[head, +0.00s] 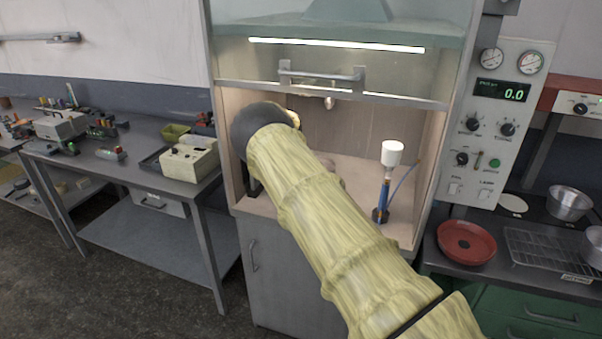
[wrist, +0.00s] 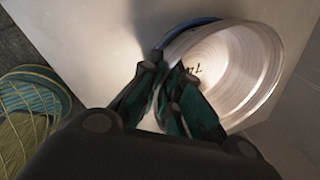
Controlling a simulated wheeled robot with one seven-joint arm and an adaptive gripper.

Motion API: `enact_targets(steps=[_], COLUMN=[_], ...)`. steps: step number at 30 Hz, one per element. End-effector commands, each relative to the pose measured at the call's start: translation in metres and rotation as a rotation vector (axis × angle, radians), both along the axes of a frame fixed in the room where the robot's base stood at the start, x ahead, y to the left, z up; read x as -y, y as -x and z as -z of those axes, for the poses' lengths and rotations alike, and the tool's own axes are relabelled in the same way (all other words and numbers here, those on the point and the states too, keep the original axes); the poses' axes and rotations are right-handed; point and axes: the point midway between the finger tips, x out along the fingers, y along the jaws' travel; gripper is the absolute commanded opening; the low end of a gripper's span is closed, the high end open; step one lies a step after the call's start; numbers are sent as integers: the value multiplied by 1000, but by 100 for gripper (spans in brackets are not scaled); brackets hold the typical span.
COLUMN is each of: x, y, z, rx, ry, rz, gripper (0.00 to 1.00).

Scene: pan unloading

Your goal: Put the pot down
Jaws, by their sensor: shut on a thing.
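The pot (wrist: 238,75) is a round, pale metal vessel, seen in the wrist view from above into its open mouth. My gripper (wrist: 165,75) has its dark green fingers shut on the near left side of its rim. A pale flat surface (wrist: 95,30) lies below and behind the pot; I cannot tell whether the pot touches it. In the head view my arm reaches into the open fume cabinet (head: 228,150), and its dark wrist hides the fingers and most or all of the pot.
Inside the cabinet, a blue burner-like stand with a white top (head: 392,153) stands right of my arm. The raised glass sash with its handle (head: 322,76) hangs above. The right counter holds a red dish (head: 466,243), a metal pan (head: 568,204) and a wire rack (head: 540,252).

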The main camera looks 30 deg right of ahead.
Motion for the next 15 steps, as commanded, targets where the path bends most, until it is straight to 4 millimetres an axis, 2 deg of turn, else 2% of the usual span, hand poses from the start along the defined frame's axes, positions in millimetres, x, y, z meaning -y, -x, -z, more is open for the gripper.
enact_targets(steps=[5,9,10,15], x=[0,0,0,0], y=[0,0,0,0], z=[3,2,2,2], rx=[0,0,0,0], ry=[0,-1,-1,-1], rz=[0,0,0,0], gripper=[0,25,27,27])
